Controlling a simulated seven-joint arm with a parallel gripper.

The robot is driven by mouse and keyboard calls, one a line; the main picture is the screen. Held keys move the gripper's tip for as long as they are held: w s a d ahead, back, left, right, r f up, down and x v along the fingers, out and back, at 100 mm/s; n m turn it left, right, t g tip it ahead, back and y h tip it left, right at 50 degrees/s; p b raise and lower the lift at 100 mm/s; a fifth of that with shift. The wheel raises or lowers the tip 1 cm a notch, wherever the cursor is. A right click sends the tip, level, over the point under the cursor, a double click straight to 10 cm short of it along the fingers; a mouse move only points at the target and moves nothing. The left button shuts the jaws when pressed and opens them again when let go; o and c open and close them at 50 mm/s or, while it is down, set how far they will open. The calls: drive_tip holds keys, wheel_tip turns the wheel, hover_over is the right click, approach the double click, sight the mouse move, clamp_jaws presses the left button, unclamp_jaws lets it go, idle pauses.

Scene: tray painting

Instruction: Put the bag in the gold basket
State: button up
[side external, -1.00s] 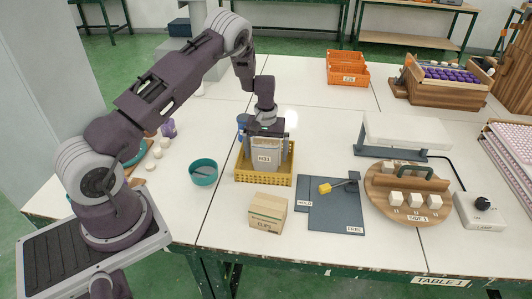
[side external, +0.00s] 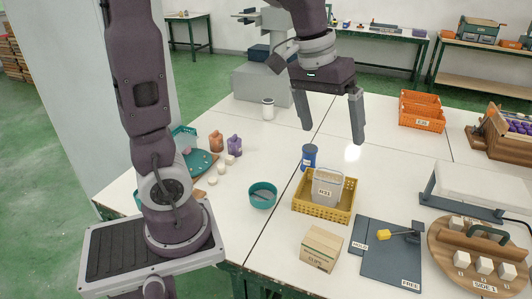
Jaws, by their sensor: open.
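The gold basket (side external: 341,212) stands on the white table in the side external view.
A blue can (side external: 309,158) stands just behind the basket and a teal bowl (side external: 263,195) is to its left. A cardboard box (side external: 321,248) and a dark board (side external: 388,250) with a yellow-headed tool are in front. An orange crate (side external: 422,111) is at the back right.

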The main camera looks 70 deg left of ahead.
drive_tip(key=s+d+m+t+y, duration=0.1)
drive_tip(key=s+d+m, duration=0.3)
drive_tip(key=s, duration=1.3)
drive_tip(key=shift+d+r+t, duration=0.15)
drive_tip(key=shift+d+t, duration=0.25)
drive_tip(key=shift+t, duration=0.4)
